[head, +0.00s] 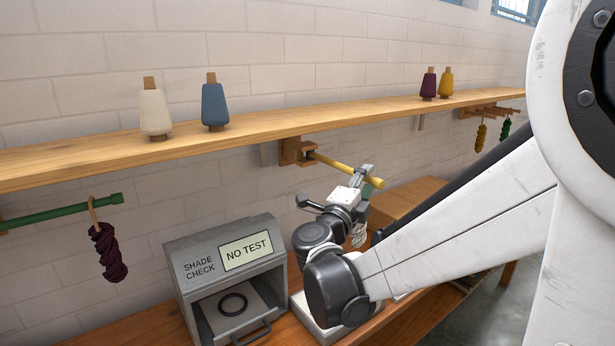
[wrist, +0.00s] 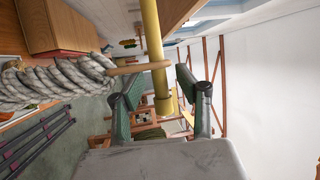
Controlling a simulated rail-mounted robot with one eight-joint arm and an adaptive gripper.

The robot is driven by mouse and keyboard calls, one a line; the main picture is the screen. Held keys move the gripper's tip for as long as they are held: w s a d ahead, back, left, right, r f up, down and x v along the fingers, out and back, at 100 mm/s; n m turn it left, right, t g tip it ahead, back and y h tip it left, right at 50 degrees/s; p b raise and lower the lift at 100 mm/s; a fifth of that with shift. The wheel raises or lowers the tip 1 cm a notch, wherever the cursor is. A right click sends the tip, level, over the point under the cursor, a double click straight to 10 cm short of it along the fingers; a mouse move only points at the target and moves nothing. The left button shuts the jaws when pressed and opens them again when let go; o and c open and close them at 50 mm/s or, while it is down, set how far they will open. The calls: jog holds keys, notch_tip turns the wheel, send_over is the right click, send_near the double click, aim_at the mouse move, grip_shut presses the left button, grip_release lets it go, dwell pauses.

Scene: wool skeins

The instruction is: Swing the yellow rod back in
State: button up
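The yellow rod (head: 335,165) sticks out from a wooden bracket (head: 291,151) under the shelf, reaching out to the right over the bench. In the wrist view the yellow rod (wrist: 153,35) runs down from the top to a thicker end piece. A grey-white twisted skein (wrist: 60,82) hangs from it by a wooden ring (wrist: 140,68). My gripper (head: 366,177) is at the rod's outer end. In the wrist view my gripper (wrist: 166,88) has its green-padded fingers apart, one on each side of the rod's end, with gaps showing. The skein is mostly hidden in the head view.
A wooden shelf (head: 190,142) with several yarn cones runs above the rod. A green rod (head: 65,213) with a dark purple skein (head: 108,252) is at left. A grey shade-check box (head: 225,262) stands on the bench below. A wooden box (head: 405,203) is behind my gripper.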

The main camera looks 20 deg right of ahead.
jog(key=shift+w+d+r, duration=0.1)
jog(key=shift+w+d, duration=0.25)
jog(key=shift+d, duration=0.15)
